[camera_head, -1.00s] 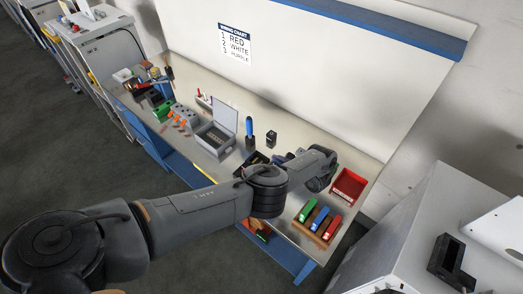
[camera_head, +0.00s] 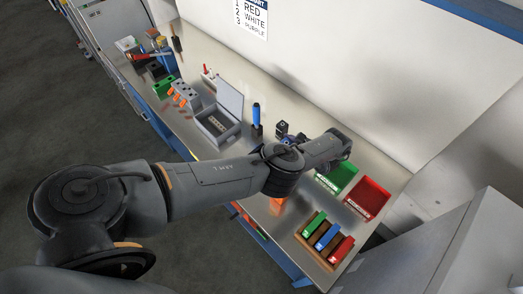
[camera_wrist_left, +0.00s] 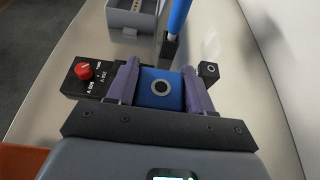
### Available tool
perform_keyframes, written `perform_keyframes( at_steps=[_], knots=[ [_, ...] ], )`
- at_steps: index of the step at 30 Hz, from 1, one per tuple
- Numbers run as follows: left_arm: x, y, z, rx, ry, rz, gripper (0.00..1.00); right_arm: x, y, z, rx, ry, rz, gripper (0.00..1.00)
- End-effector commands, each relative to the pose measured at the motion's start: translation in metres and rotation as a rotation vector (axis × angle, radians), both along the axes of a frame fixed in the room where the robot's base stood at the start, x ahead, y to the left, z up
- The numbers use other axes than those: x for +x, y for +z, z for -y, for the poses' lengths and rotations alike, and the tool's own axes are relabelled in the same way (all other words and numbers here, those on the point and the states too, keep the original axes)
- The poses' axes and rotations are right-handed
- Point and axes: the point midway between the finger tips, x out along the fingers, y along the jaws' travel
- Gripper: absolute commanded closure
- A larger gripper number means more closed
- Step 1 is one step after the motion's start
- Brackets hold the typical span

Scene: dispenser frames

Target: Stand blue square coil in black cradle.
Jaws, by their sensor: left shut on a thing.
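My left gripper (camera_wrist_left: 160,82) is shut on a blue square coil (camera_wrist_left: 160,92) with a dark round hole ringed in white. Its purple fingers press on the coil's left and right sides. In the head view the gripper (camera_head: 288,138) is low over the bench and mostly hidden by its wrist. Whether the coil touches the bench cannot be told. A small black block (camera_wrist_left: 209,71) with a pale ring stands just right of the fingers; it also shows in the head view (camera_head: 281,127). I cannot identify the black cradle for certain. My right gripper is out of view.
A black control box (camera_wrist_left: 88,78) with a red knob sits left of the fingers. A blue-handled tool (camera_wrist_left: 178,20) stands ahead, near a grey lidded box (camera_head: 215,124). Green (camera_head: 342,178) and red (camera_head: 371,196) bins and a wooden rack (camera_head: 313,243) lie right. Bare bench separates them.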

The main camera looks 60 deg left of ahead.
Motion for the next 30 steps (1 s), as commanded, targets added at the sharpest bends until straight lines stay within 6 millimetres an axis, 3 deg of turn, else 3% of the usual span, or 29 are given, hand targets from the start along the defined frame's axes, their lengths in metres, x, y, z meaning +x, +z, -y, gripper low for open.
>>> perform_keyframes(
  at_steps=[6, 12, 22, 30],
  knots=[
    [-0.032, -0.026, -0.038, 0.003, 0.001, -0.004, 0.84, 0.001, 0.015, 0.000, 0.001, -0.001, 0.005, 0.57],
    [-0.054, -0.048, -0.062, 0.002, 0.001, -0.002, 0.84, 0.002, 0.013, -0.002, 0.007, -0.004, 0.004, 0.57],
    [-0.063, -0.060, -0.072, 0.000, -0.001, 0.001, 0.84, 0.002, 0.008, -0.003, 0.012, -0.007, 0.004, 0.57],
    [-0.063, -0.089, -0.072, 0.001, 0.000, 0.001, 0.84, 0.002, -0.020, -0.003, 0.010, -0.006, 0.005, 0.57]
  ],
)
